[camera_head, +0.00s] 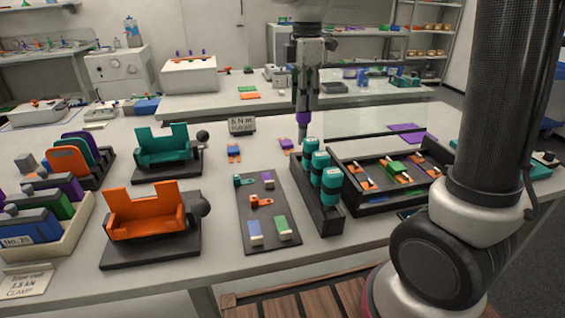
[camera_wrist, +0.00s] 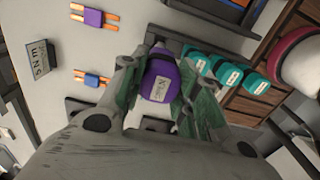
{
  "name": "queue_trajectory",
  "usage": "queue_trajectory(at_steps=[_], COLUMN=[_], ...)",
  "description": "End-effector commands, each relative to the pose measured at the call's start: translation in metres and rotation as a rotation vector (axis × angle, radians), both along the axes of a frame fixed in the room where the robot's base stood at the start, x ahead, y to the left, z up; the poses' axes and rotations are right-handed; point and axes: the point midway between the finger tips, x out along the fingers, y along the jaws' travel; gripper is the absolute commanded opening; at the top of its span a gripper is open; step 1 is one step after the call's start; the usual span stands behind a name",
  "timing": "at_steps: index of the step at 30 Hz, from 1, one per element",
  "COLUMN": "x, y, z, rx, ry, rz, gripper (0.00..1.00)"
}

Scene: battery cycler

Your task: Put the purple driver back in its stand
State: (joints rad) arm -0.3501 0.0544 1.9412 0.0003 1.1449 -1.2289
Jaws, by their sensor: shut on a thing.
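The purple driver (camera_head: 304,118) hangs upright in my gripper (camera_head: 304,103), near the far end of the dark stand (camera_head: 328,226). In the wrist view the driver's labelled purple top (camera_wrist: 160,86) sits between both fingers of my gripper (camera_wrist: 158,90). The stand holds a row of teal drivers (camera_head: 321,162), which also show to the right of the purple one in the wrist view (camera_wrist: 228,74).
A dark mat (camera_head: 269,208) with small coloured parts lies left of the stand. A dark tray (camera_head: 385,202) with parts lies close on its right. A small sign (camera_head: 241,125) stands behind. Teal (camera_head: 165,148) and orange (camera_head: 150,212) fixtures stand at left.

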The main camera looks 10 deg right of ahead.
Motion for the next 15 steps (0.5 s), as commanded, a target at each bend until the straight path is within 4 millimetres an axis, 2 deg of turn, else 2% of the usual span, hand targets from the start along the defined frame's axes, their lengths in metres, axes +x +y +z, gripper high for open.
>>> queue_trajectory(at_steps=[6, 11, 15], x=[-0.001, -0.001, -0.001], y=[0.000, 0.000, 0.000], z=[-0.042, -0.059, -0.081], rx=[-0.002, -0.001, -0.001], ry=[0.004, 0.002, 0.003], rz=[-0.009, -0.009, -0.008], gripper=[0.00, 0.00, 0.00])
